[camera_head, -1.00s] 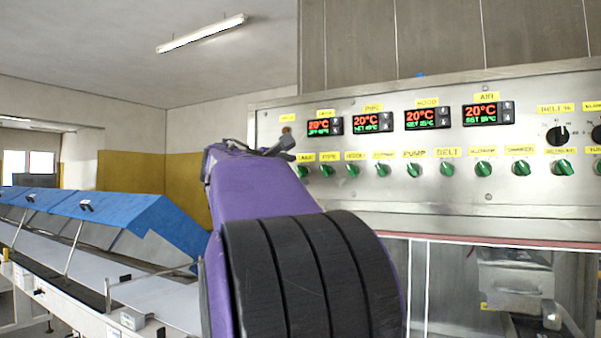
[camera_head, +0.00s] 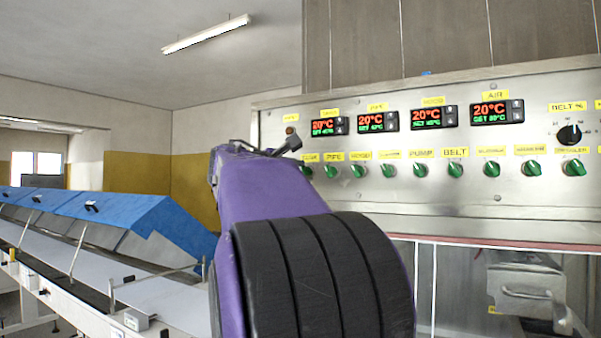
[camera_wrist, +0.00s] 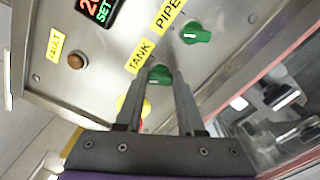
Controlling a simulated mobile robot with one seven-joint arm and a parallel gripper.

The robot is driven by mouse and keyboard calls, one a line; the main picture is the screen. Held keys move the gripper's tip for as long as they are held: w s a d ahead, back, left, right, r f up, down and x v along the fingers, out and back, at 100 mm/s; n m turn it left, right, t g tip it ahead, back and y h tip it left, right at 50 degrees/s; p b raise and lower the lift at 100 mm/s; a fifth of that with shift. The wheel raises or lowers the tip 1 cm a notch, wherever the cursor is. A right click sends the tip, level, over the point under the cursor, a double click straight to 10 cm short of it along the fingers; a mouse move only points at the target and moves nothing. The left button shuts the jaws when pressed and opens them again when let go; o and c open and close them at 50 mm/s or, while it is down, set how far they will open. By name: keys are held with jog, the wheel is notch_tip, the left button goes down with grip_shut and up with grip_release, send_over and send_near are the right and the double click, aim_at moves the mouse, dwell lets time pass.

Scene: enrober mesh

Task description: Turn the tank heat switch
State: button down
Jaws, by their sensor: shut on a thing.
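The tank heat switch is a green knob (camera_wrist: 160,74) beside a yellow TANK label (camera_wrist: 139,56) in the wrist view. My gripper (camera_wrist: 161,80) is at this knob, with its two dark fingers closed on either side of it. In the head view my purple arm stands in front of the left end of the steel panel (camera_head: 400,180). It hides most of the gripper and the tank knob there. The green PIPE knob (camera_wrist: 196,33) is beside the gripper, apart from it, next to its PIPE label (camera_wrist: 167,14).
A FAULT lamp (camera_wrist: 77,62) and a temperature display (camera_wrist: 98,10) are near the gripper. Several more green knobs, including the belt knob (camera_head: 455,170), run along the panel to the right. A conveyor with blue covers (camera_head: 130,215) stands at the left.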

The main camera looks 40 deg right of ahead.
jog(key=shift+f+b, duration=0.1)
jog(key=shift+b, duration=0.25)
jog(key=shift+f+m+b, duration=0.1)
jog(key=shift+m+b, duration=0.4)
jog(key=shift+m, duration=0.3)
jog(key=m+b, duration=0.6)
jog(key=m, duration=0.4)
jog(key=shift+m+b, duration=0.3)
jog(key=c, duration=0.5)
grip_release()
